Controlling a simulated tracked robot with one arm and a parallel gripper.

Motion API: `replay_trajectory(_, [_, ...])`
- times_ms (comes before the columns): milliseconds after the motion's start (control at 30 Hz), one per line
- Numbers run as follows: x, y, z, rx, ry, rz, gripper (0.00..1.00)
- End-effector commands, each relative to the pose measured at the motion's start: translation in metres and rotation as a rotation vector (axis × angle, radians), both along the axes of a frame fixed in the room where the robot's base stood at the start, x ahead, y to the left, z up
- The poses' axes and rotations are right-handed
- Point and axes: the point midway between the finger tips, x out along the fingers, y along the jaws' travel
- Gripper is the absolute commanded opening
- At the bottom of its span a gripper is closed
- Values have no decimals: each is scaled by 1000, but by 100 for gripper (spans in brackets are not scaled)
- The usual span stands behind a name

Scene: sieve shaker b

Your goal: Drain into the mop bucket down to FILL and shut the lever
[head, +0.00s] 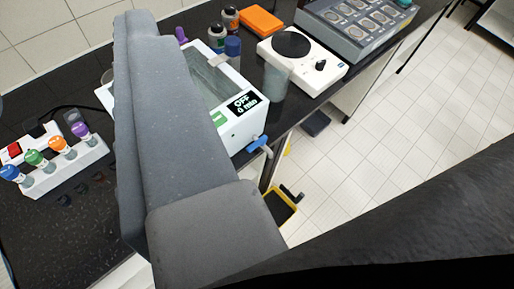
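A white bath (240,133) with a clear lid stands on the dark bench, partly hidden behind a grey part of my arm. The yellow mop bucket (280,207) is on the floor below the bench, partly hidden by my arm. My gripper's fingers do not show.
A white stirrer plate (311,68), a beaker (276,83), bottles (217,38), an orange box (261,22) and a grey shaker (355,25) stand along the bench. A rack of colour-capped tubes (60,165) is at left. The tiled floor at right is mostly clear.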

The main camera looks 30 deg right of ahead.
Motion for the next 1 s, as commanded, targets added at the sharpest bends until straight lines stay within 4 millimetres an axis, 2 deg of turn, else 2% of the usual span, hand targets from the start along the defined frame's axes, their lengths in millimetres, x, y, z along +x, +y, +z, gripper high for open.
replay_trajectory(67, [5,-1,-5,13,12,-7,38])
replay_trajectory(133, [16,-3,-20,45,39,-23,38])
replay_trajectory(267, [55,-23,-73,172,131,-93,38])
replay_trajectory(367, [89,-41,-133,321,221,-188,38])
replay_trajectory(400, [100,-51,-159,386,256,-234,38])
replay_trajectory(533, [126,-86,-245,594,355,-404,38])
replay_trajectory(700, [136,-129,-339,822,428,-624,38])
replay_trajectory(800, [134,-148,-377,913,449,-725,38])
replay_trajectory(900, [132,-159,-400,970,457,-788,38])
replay_trajectory(1000, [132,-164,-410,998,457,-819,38])
